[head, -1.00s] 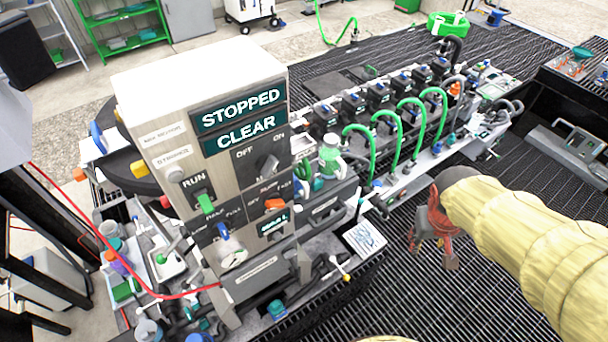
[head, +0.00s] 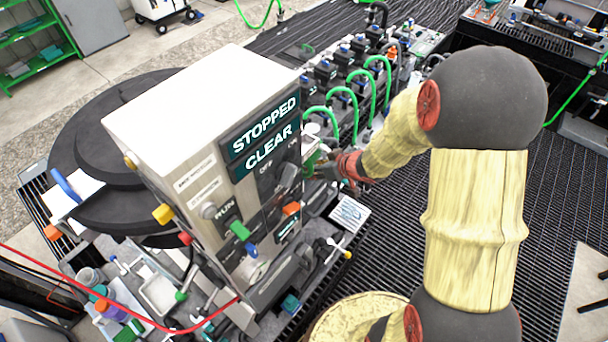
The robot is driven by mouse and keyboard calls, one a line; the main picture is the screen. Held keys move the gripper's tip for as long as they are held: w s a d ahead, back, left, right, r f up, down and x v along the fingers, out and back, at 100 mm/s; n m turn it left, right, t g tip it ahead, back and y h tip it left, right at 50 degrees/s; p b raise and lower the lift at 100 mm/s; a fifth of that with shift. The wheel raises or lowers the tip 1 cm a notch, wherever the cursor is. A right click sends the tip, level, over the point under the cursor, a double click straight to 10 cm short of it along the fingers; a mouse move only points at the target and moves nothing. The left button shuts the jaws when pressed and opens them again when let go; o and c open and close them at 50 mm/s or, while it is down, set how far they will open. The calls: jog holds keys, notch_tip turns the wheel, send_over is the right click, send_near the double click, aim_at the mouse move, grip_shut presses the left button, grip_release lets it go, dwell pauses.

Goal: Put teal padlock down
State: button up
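My gripper (head: 328,170) is beside the right face of the grey control box (head: 180,130), close to a green vessel (head: 311,158). Its fingers are small and dark here, and I cannot tell whether they are open or hold anything. I cannot pick out a teal padlock in or near them. A small teal item (head: 290,304) lies low at the front of the bench, below the box. It is too small to tell whether it is a padlock.
The box's signs read STOPPED and CLEAR; coloured switches stick out of its front. A white printed card (head: 349,212) lies right of it. Green hoses (head: 345,108) arch behind my gripper. A red cable (head: 110,300) crosses the left. Dark grating (head: 570,190) is open at right.

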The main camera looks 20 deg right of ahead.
jog(key=x, duration=0.6)
jog(key=shift+f, duration=0.3)
jog(key=shift+d, duration=0.1)
jog(key=shift+r, duration=0.1)
jog(key=shift+c, duration=1)
jog(key=c, duration=0.7)
grip_shut()
